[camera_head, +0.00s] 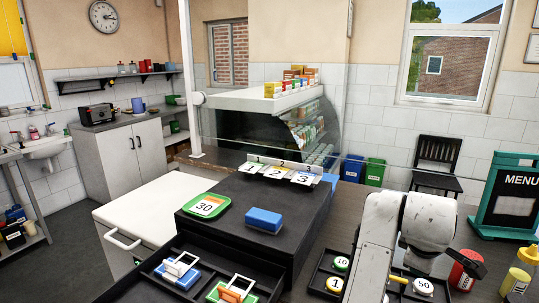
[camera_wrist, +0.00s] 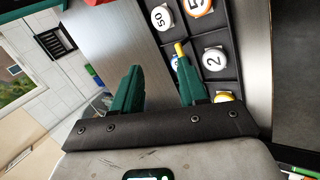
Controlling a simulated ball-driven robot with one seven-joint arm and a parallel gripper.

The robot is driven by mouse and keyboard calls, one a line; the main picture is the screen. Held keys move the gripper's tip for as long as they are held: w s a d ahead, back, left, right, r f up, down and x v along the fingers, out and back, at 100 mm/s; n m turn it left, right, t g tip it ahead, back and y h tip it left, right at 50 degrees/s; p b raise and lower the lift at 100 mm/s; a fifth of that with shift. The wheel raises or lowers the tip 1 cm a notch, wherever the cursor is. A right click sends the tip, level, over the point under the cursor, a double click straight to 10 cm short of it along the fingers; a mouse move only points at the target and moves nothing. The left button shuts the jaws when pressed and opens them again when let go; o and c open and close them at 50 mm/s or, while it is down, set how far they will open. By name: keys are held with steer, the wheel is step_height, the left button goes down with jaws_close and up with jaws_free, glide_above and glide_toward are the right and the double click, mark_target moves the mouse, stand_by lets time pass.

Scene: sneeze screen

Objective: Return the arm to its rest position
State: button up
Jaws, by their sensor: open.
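My gripper (camera_wrist: 158,64) shows in the wrist view as two green fingers, spread apart with nothing held between them. My white arm (camera_head: 430,222) is bent at the lower right of the head view, over the dark counter; my fingers cannot be made out there. In the wrist view, the right finger overlaps the edge of a black compartment tray (camera_wrist: 236,45) holding numbered round pieces, among them a 50 (camera_wrist: 160,17) and a 2 (camera_wrist: 214,58). A yellow stick (camera_wrist: 180,48) lies beside that fingertip; whether they touch I cannot tell.
A red jar (camera_head: 462,272) and a yellow bottle (camera_head: 518,276) stand right of my arm. The black stand (camera_head: 300,230) bears a green 30 tray (camera_head: 207,206) and a blue block (camera_head: 264,219). A glass-screened display case (camera_head: 255,100) and a menu board (camera_head: 512,205) stand behind.

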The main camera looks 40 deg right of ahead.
steer(key=w+a+f+t, duration=0.4)
steer(key=w+a+f, duration=0.3)
steer(key=w+a, duration=0.15)
steer(key=a+f+t+y, duration=0.1)
steer(key=a+f+y, duration=0.1)
steer(key=a+f, duration=0.3)
steer(key=a+f+y, duration=0.2)
steer(key=a+f, duration=0.1)
steer(key=a, duration=0.5)
steer(key=s+a+f+m+y, duration=0.1)
steer(key=s+a+f+y, duration=0.15)
steer(key=a, duration=0.25)
steer(key=s+a+f+y, duration=0.1)
steer(key=s+a+f, duration=0.15)
steer(key=a, duration=0.25)
steer(key=s+d+f+g, duration=0.1)
steer(key=s+f+g, duration=0.3)
steer(key=s, duration=0.5)
steer(key=shift+d+f+m+g+h, duration=0.3)
steer(key=shift+f+h, duration=0.05)
steer(key=shift+f, duration=0.6)
